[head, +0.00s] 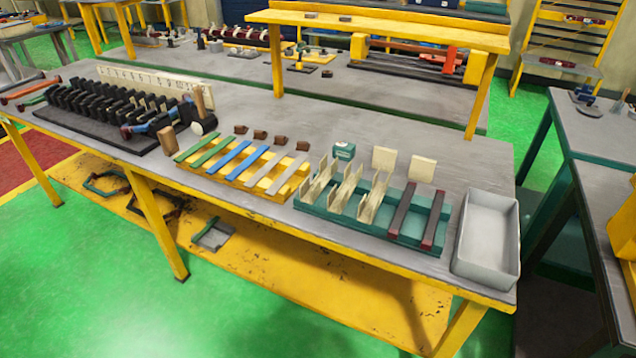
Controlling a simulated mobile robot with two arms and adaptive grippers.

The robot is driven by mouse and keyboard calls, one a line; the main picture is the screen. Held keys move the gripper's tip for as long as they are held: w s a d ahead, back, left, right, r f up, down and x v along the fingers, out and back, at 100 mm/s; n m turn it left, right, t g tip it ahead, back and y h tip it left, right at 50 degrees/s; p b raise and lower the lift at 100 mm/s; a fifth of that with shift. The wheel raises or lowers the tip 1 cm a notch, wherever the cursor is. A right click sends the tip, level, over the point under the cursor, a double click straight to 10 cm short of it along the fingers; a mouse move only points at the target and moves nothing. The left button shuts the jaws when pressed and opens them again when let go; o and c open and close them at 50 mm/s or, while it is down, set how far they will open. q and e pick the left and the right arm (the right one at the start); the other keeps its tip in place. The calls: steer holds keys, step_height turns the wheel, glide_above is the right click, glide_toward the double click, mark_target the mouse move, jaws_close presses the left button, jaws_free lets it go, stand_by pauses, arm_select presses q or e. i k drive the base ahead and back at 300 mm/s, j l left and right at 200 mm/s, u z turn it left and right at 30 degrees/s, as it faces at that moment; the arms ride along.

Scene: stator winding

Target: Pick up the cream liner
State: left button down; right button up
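Cream channel-shaped liners (346,189) stand side by side in the left part of a teal tray (340,221) on the long grey workbench. Two dark red-brown strips (402,210) lie in the same tray to their right. I cannot tell which of the liners is the one named. Two flat cream blocks (384,158) stand behind the tray. Neither of my grippers is in view.
A pale grey open bin (487,228) stands at the bench's right end. A yellow rack of coloured strips (240,164) lies left of the tray, with several small brown pieces behind it. A small green box (344,151) sits behind the liners. A black slotted stand (110,120) fills the left.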

mark_target(309, 192)
steer(key=i+j, duration=0.15)
steer(key=j, duration=0.2)
steer(key=i+j+z, duration=0.1)
steer(key=j, duration=0.25)
steer(key=i+j, duration=0.15)
steer(key=j, duration=0.2)
steer(key=i+j+z, duration=0.1)
steer(key=j, duration=0.3)
steer(key=i+j+z, duration=0.1)
steer(key=j, duration=0.25)
